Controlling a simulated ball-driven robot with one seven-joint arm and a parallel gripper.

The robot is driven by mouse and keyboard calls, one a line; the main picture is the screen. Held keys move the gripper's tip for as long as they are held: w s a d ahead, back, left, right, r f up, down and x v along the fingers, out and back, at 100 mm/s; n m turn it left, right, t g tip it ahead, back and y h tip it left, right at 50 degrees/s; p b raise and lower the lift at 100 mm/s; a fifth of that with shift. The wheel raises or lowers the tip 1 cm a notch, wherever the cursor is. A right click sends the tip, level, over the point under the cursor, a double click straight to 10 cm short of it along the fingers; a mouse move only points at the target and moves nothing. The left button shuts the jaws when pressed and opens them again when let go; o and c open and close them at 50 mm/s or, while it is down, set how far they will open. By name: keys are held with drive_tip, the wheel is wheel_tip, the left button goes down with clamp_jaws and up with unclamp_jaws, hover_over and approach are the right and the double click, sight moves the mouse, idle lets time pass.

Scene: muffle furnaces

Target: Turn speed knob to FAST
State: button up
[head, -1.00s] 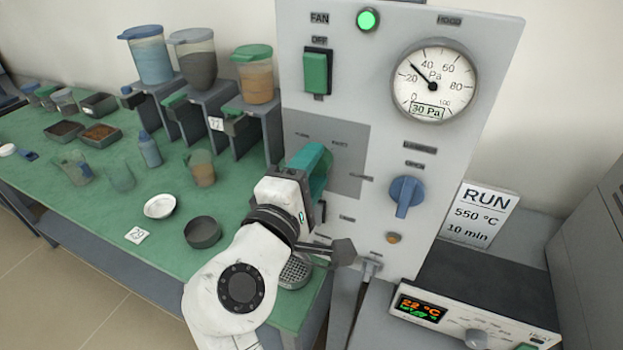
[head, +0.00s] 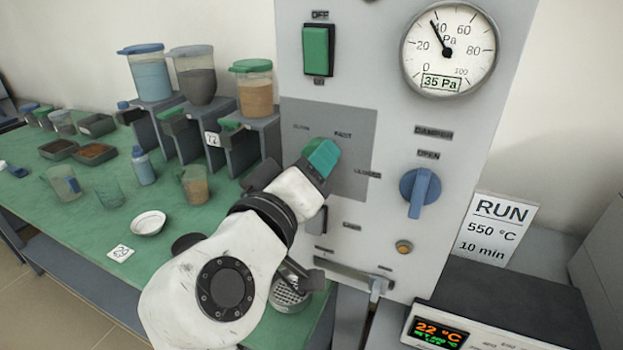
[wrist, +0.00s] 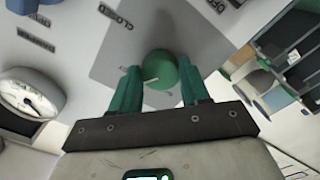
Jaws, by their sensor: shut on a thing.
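The speed knob (wrist: 160,72) is a round green knob with a white pointer line. It sits on a darker grey square (head: 356,165) of the upright panel. My gripper (head: 322,156) is shut on the knob, with its teal fingers on either side of it in the wrist view (wrist: 160,84). The pointer line points left in the wrist view. My fingers hide most of the knob in that view.
A pressure gauge (head: 447,52) reads 35 Pa. A green rocker switch (head: 318,50) is above the knob and a blue damper knob (head: 420,190) is to its right. A green bench (head: 80,217) with jars and dishes lies left. A RUN card (head: 497,228) stands right.

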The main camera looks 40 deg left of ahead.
drive_tip(key=shift+f+m+b, duration=0.25)
drive_tip(key=shift+m+b, duration=0.5)
drive_tip(key=shift+m, duration=0.35)
drive_tip(key=o, duration=1.1)
drive_tip(key=shift+r, duration=0.15)
drive_tip(key=shift+c, duration=0.2)
drive_tip(key=v, duration=1)
drive_tip(key=shift+s, duration=0.35)
drive_tip(key=shift+d, duration=0.1)
